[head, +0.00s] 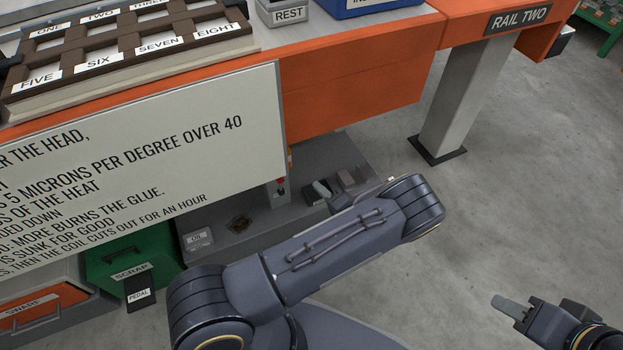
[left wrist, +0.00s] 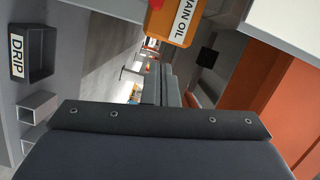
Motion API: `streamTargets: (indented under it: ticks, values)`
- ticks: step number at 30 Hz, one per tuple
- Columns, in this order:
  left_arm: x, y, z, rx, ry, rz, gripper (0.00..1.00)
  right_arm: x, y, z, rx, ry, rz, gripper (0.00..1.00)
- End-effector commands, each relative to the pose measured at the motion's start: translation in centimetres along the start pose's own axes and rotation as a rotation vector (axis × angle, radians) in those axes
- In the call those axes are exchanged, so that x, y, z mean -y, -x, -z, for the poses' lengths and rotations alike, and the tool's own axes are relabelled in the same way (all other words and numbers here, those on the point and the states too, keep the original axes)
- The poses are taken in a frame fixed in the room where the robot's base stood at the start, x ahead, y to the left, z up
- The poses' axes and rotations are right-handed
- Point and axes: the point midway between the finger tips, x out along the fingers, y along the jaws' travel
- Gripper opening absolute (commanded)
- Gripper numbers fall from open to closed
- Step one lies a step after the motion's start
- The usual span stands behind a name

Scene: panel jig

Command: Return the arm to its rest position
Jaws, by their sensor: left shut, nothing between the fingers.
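My left arm (head: 330,240) reaches across the middle of the head view, bent, low in front of the bench. My left gripper (head: 322,189) shows just beyond it, partly hidden by the arm link, over the grey lower ledge. It is shut and empty. My right gripper (head: 507,305) is at the lower right of the head view, above bare floor. Its light grey fingertip shows, but the gap between the fingers cannot be made out.
The orange bench (head: 350,85) and white text panel (head: 200,150) stand close beyond my left arm. Below are a green SCRAP bin (head: 110,256) and grey ledge (head: 240,238). Floor (head: 510,200) is clear rightward.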

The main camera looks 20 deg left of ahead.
Motion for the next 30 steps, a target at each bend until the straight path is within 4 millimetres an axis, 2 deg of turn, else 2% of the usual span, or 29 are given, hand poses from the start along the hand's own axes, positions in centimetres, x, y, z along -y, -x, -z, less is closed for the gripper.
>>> streamTargets:
  ticks: [4, 21, 23, 26, 30]
  values:
    - [0.0, 0.7, 0.0, 0.0, -0.001, -0.001, 0.0, 0.1, 0.1, 0.0, 0.0, 0.0, 0.0, 0.36]
    - [0.2, 0.5, -0.1, 0.014, 0.001, -0.005, 0.0, 0.0, 0.1, 0.0, 0.0, 0.0, 0.0, 0.36]
    - [0.9, 0.2, -0.3, 0.05, 0.002, -0.018, 0.0, 0.1, 0.1, 0.0, 0.0, 0.0, 0.0, 0.36]
    - [2.9, -0.5, -1.2, 0.173, 0.004, -0.071, 0.0, 0.1, 0.1, 0.1, 0.0, 0.0, 0.0, 0.36]
    - [6.8, -1.3, -3.7, 0.418, 0.008, -0.228, 0.0, 0.1, 0.1, 0.0, 0.0, 0.0, 0.0, 0.36]
